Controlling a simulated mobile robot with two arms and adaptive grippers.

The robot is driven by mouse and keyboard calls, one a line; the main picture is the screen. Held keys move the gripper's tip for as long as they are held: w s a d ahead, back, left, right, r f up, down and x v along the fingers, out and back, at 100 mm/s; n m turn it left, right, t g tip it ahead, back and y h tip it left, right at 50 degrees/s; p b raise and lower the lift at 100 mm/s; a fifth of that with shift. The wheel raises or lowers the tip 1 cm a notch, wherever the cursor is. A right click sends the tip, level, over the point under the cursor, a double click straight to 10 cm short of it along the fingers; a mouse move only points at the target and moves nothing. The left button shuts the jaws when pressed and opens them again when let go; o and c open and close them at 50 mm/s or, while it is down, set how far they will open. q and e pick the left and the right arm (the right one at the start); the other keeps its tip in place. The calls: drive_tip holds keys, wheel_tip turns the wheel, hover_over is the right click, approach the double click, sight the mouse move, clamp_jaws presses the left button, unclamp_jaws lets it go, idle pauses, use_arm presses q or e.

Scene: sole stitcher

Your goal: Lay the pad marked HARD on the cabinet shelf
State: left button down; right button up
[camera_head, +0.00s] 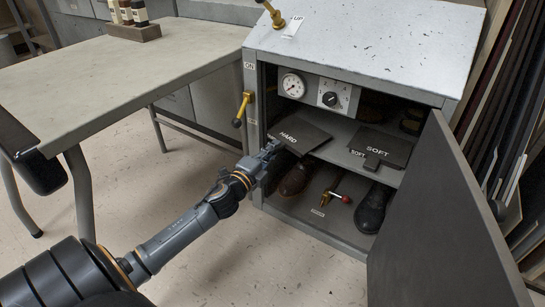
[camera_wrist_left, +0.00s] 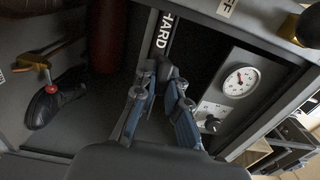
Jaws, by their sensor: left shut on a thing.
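The dark pad marked HARD (camera_head: 303,133) is at the left side of the cabinet opening, its far part inside over the shelf (camera_head: 343,140). My left gripper (camera_head: 270,156) is shut on its near left edge, just outside the cabinet front. In the left wrist view the fingers (camera_wrist_left: 165,82) close on the pad (camera_wrist_left: 157,42), which shows nearly edge-on with its lettering. I cannot tell whether the pad touches the shelf. The pad marked SOFT (camera_head: 381,147) lies on the right part of the shelf. My right gripper is not in view.
The cabinet door (camera_head: 445,220) stands open at the right. A gauge (camera_head: 293,85) and knob panel (camera_head: 332,97) hang above the shelf. Below it are a brown shoe (camera_head: 297,178), a black shoe (camera_head: 373,208) and a red-handled valve (camera_head: 333,195). A table (camera_head: 120,75) stands left.

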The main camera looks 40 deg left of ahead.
use_arm(q)
drive_tip(key=shift+r, duration=0.15)
drive_tip(key=c, duration=1.8)
unclamp_jaws()
drive_tip(key=shift+f, duration=0.25)
drive_tip(key=o, duration=0.4)
drive_tip(key=shift+r, duration=0.15)
